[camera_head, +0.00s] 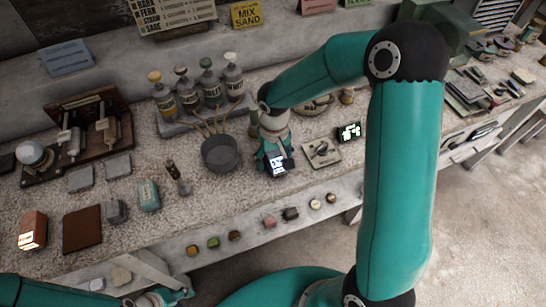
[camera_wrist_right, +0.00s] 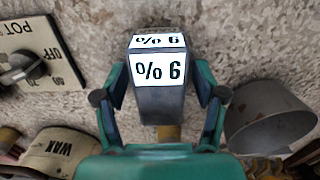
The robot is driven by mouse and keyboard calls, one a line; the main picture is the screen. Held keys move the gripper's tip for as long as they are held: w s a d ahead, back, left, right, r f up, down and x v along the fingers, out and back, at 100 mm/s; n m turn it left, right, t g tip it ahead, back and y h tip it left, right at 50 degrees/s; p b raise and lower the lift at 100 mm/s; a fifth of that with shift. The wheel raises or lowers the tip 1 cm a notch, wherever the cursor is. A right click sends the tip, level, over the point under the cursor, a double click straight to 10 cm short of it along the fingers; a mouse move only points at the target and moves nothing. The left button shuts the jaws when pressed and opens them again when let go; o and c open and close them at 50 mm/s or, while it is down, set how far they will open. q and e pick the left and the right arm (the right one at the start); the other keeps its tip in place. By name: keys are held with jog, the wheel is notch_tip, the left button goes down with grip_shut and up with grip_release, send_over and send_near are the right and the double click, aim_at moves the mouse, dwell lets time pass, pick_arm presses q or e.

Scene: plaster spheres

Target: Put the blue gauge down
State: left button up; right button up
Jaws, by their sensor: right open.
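The blue gauge (camera_wrist_right: 160,100) is a blue-grey block with a white display reading "6 %" in the right wrist view. In the head view its lit display (camera_head: 278,165) shows on the stone bench (camera_head: 250,190), in front of the arm's end. My right gripper (camera_wrist_right: 160,92) is open, with one finger on each side of the gauge and a small gap at each side. The gauge appears to rest on the bench; its underside is hidden. My left gripper (camera_head: 172,295) is low at the left of the head view, away from the gauge; its jaws are unclear.
A grey pot (camera_head: 220,153) stands left of the gauge, with several bottles (camera_head: 197,92) behind. A dial plate (camera_head: 322,153) and a small lit display (camera_head: 349,132) lie to its right. A wax container (camera_wrist_right: 55,148) is near my right gripper. The bench front is partly clear.

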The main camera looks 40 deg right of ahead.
aim_at(274, 154)
jog(key=shift+r, duration=0.1)
notch_tip(274, 154, up, 12)
dwell(0.5)
dwell(0.4)
